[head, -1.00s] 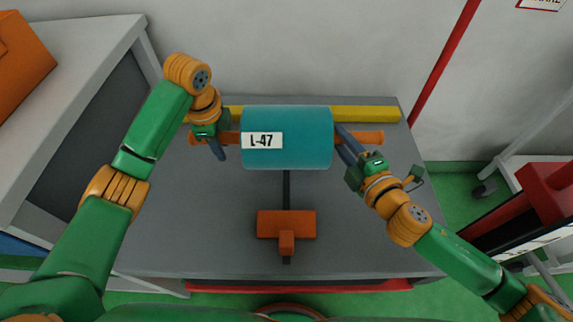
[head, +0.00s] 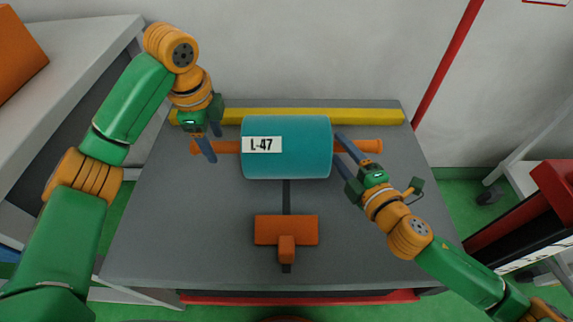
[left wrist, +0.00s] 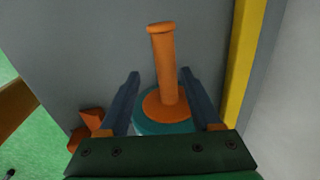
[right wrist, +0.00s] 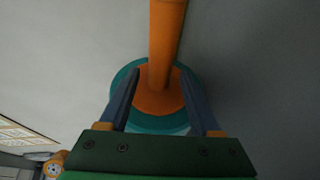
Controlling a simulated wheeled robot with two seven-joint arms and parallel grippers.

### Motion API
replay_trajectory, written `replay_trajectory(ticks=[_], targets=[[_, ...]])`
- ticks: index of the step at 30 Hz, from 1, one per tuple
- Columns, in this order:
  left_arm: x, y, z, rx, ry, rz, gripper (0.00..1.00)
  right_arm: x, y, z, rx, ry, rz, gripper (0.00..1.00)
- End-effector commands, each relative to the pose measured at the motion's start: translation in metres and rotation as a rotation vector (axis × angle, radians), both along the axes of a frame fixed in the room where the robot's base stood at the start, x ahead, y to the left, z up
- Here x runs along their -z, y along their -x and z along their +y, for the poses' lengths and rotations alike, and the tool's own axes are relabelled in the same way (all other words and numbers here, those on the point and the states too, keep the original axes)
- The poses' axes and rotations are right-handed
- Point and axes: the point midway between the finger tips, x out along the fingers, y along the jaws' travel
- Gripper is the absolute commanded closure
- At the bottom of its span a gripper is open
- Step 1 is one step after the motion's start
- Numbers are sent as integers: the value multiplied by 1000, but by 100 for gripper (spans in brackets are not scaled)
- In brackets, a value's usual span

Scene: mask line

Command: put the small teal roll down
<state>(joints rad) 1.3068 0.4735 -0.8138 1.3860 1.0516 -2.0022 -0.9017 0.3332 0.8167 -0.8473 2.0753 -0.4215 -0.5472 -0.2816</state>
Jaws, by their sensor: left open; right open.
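The teal roll (head: 287,160), labelled L-47, lies on its side on the grey table (head: 210,235), with an orange core end sticking out at each side. My left gripper (head: 209,145) is open by the left core end (head: 200,147); the left wrist view shows this core (left wrist: 164,65) ahead of the parted fingers. My right gripper (head: 347,155) is open at the right core end (head: 369,146). In the right wrist view the orange core (right wrist: 165,40) runs up past the open fingers. The underside of the roll is hidden.
A yellow bar (head: 350,116) runs along the table's back edge by the wall. An orange block stop (head: 286,230) on a dark rail stands in front of the roll. A red post (head: 446,65) rises at the right. The table's left front is clear.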

Motion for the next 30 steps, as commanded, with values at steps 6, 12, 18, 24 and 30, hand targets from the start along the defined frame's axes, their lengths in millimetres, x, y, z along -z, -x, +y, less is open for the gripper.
replay_trajectory(ticks=[6, 12, 18, 24, 30], targets=[[-43, 6, 0, -1, 0, -2, 35, 0, 0, 0, 0, 0, 0, 35], [-50, 8, -1, 0, 1, 1, 35, -1, 18, -8, 0, 2, 3, 35], [-50, 8, -1, 0, 2, 1, 35, -7, 54, -25, 1, 1, 5, 35], [-50, 8, -1, 0, 2, 1, 35, -11, 68, -30, 0, 0, 1, 35], [-50, 8, -1, 0, 2, 1, 35, -11, 68, -30, 0, 0, -1, 35]])
